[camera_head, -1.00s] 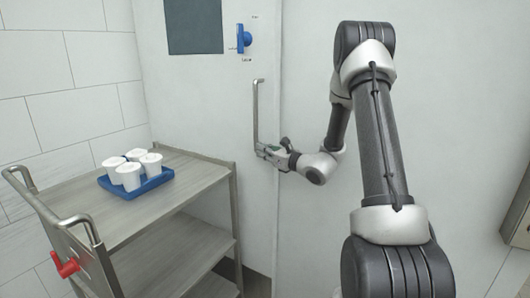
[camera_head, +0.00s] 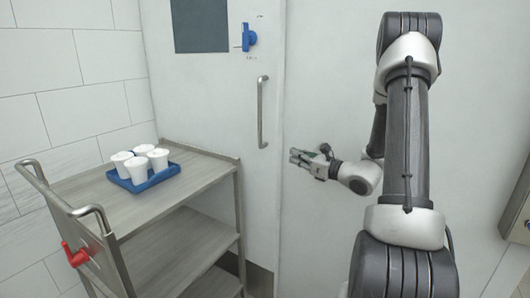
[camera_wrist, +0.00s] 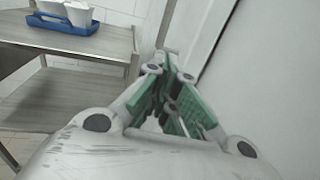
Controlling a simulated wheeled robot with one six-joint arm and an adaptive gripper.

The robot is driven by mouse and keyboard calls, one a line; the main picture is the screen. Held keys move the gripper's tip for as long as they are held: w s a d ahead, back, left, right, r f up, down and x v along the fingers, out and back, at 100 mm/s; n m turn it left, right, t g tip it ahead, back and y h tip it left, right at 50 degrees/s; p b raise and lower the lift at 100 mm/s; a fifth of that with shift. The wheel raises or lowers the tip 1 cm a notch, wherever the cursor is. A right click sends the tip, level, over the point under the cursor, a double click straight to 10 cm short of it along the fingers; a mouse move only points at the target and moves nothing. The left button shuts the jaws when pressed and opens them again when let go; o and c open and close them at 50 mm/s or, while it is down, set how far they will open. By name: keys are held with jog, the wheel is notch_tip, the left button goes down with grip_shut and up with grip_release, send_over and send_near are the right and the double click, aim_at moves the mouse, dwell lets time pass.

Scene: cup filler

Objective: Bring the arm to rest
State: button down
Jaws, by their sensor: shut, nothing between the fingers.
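My gripper (camera_head: 297,157) is in front of the wall just right of the door, at the height of the lower end of the door handle (camera_head: 262,112). It points left and is apart from the handle. In the wrist view my gripper (camera_wrist: 172,60) shows its green-padded fingers, shut with nothing between them. My arm reaches up on the right of the head view and bends down to the gripper.
A grey cart (camera_head: 105,200) stands at the left, with a blue tray (camera_head: 152,183) of several white cups on top. A red lever (camera_head: 75,255) sits on its side. The door (camera_head: 205,90) has a blue knob (camera_head: 249,37). A grey box (camera_head: 517,215) is at the right edge.

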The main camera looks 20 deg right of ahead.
jog(key=s+a+f+n+g+y, duration=0.1)
jog(key=s+a+f+n+g, duration=0.15)
jog(key=s+n+g, duration=0.35)
jog(key=s+a+f+n+g, duration=0.1)
jog(key=s+a+n+g, duration=0.25)
jog(key=s, duration=0.45)
jog(key=s+a+f+n+g+y, duration=0.1)
jog(key=s+a+n+g, duration=0.1)
jog(key=s+n+g, duration=0.45)
jog(key=s+d+r+n+h, duration=0.3)
jog(key=s+n+h, duration=0.1)
jog(key=s+n, duration=0.1)
jog(key=s+d+r+n+h, duration=0.3)
jog(key=s+n, duration=0.1)
jog(key=s, duration=0.2)
notch_tip(320, 180, up, 9)
jog(key=a+n+t+h, duration=0.2)
jog(key=n+t+h, duration=0.1)
jog(key=n+t, duration=0.1)
jog(key=shift+s+n, duration=0.2)
jog(key=shift+n, duration=0.6)
jog(key=shift+r, duration=0.1)
